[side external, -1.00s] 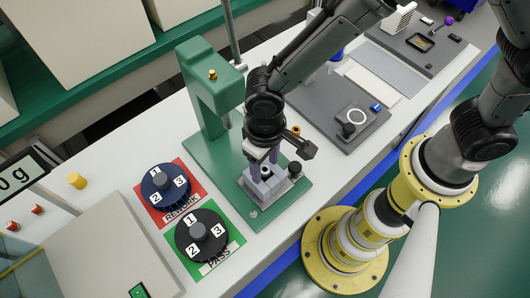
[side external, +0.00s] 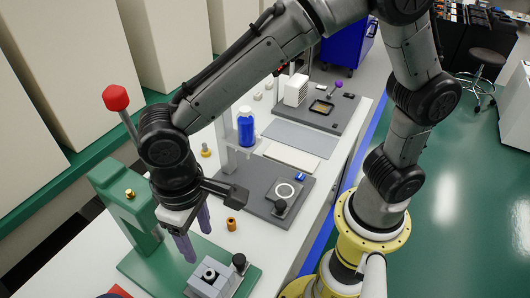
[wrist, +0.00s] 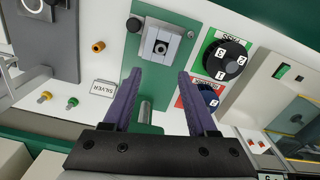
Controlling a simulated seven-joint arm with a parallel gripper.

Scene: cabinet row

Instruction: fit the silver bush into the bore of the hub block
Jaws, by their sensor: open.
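The grey hub block (side external: 207,278) sits on the green base of the press, and it also shows in the wrist view (wrist: 160,42). A light metal ring with a dark centre, which looks like the silver bush (wrist: 161,47), shows at the block's bore. I cannot tell how deep it sits. My gripper (side external: 198,233) is open and empty, above and apart from the block, beside the green press (side external: 130,210). In the wrist view, the purple fingers (wrist: 160,73) are spread, with nothing held between them.
The press has a lever with a red knob (side external: 116,97). A grey metal cylinder (wrist: 146,112) shows beyond the fingers.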

